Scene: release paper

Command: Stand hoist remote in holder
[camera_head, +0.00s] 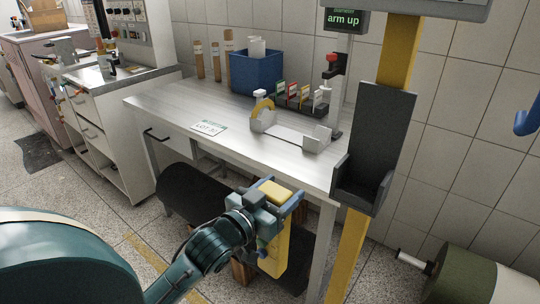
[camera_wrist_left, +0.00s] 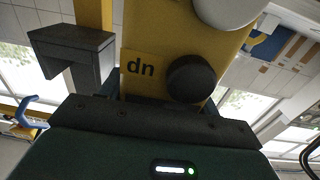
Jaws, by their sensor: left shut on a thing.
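The hoist remote (camera_head: 275,246) is a long yellow box, held roughly upright in front of the table. My left gripper (camera_head: 272,208) is shut on it near its upper part. In the left wrist view the remote (camera_wrist_left: 150,35) fills the upper middle, with a "dn" label, a black round button and part of a pale round button. The holder (camera_head: 372,150) is a dark grey open-fronted tray with a tall back plate, fixed on a yellow post. It stands right of and above the remote, apart from it. It also shows at upper left in the wrist view (camera_wrist_left: 75,55). My right gripper is not in view.
The grey metal table (camera_head: 160,100) stands behind my left gripper, with a blue bin (camera_head: 256,72), a small tester and a "LOT 20" card. A dark roll (camera_head: 200,200) lies below. The yellow post (camera_head: 346,255) runs down to the floor. A green roll (camera_head: 465,275) lies at lower right.

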